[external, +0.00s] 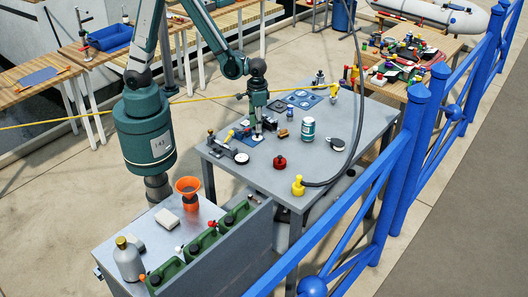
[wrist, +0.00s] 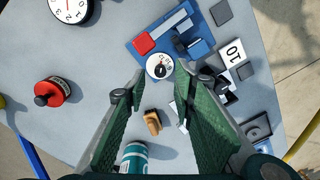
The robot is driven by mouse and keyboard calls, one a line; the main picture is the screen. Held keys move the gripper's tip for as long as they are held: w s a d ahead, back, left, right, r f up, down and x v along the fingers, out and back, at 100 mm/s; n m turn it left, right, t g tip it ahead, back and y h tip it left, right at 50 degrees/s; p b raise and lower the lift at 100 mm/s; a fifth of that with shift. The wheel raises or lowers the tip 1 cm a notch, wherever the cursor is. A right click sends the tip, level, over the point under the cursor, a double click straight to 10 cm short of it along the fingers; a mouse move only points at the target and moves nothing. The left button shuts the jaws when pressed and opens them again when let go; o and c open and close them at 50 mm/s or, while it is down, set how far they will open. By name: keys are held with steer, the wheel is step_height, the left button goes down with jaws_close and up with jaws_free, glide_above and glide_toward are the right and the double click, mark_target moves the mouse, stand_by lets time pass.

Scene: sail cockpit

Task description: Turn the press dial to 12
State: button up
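A small white dial (wrist: 157,65) with dark numbers and a dark centre sits on a blue base in the wrist view, beside a red block (wrist: 144,43) and a grey bar (wrist: 170,25). Its exact setting is too small to read. My gripper (wrist: 160,72) is open, with its green fingers on either side of the dial in the picture and nothing held between them. In the external view my gripper (external: 258,136) points down low over the grey table, by the blue base (external: 241,134). Whether the fingers touch the dial is unclear.
A black-rimmed round gauge (wrist: 73,6), a red knobbed piece (wrist: 52,91), a tan block (wrist: 152,122) and a teal can (wrist: 134,157) stand nearby.

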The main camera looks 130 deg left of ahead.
mark_target(257, 135)
steer(key=shift+f, duration=1.65)
jaws_close()
